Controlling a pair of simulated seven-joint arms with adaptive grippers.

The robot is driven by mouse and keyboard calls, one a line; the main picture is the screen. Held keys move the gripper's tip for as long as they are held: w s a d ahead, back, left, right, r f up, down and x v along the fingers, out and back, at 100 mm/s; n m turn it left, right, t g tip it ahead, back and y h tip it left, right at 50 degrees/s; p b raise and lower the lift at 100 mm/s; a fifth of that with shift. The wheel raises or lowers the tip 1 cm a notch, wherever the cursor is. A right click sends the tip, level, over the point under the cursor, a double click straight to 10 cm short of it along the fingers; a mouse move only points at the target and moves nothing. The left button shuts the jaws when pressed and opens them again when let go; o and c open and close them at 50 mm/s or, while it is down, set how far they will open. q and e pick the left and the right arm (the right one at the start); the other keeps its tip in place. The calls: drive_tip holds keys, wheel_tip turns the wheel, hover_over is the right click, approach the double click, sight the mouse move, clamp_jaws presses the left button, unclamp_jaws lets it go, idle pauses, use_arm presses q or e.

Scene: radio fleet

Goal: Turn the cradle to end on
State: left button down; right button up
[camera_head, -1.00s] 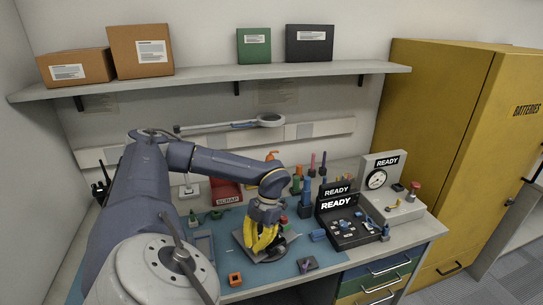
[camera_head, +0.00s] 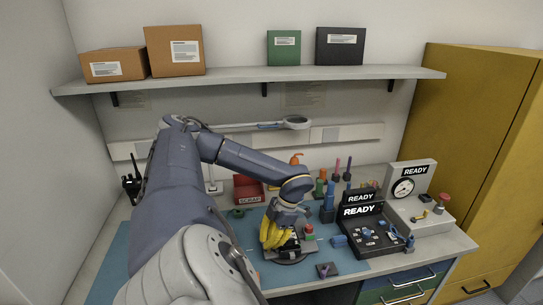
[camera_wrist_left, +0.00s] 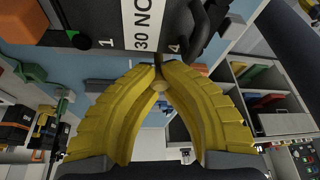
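The cradle appears to be the round dark base (camera_head: 292,260) on the blue mat, with a dark block on it; my gripper partly hides it. In the left wrist view a dark block (camera_wrist_left: 95,30) marked "1", "30 NO" and "4" fills the top. My left gripper (camera_head: 270,246) points down over the left side of the cradle. Its yellow fingers converge, tips nearly together (camera_wrist_left: 158,70), right at the block's edge. I cannot tell whether a thin part is pinched between the tips. My right gripper is in neither current view.
A dark console (camera_head: 372,230) with "READY" signs and a gauge unit (camera_head: 418,200) stand to the right. A red scrap bin (camera_head: 248,190) and several coloured bottles stand behind. A small dark block (camera_head: 327,270) lies in front. A shelf (camera_head: 250,84) spans above.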

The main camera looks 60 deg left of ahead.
use_arm(q)
drive_tip(key=shift+s, duration=0.35)
drive_tip(key=c, duration=1.6)
unclamp_jaws()
drive_tip(key=shift+a, duration=0.1)
drive_tip(key=o, duration=0.3)
drive_tip(key=shift+w, duration=0.1)
drive_tip(key=shift+w+r, duration=0.1)
drive_tip(key=shift+w+r, duration=0.15)
drive_tip(key=shift+r, duration=0.1)
drive_tip(key=v, duration=1.1)
drive_tip(key=shift+r, duration=0.1)
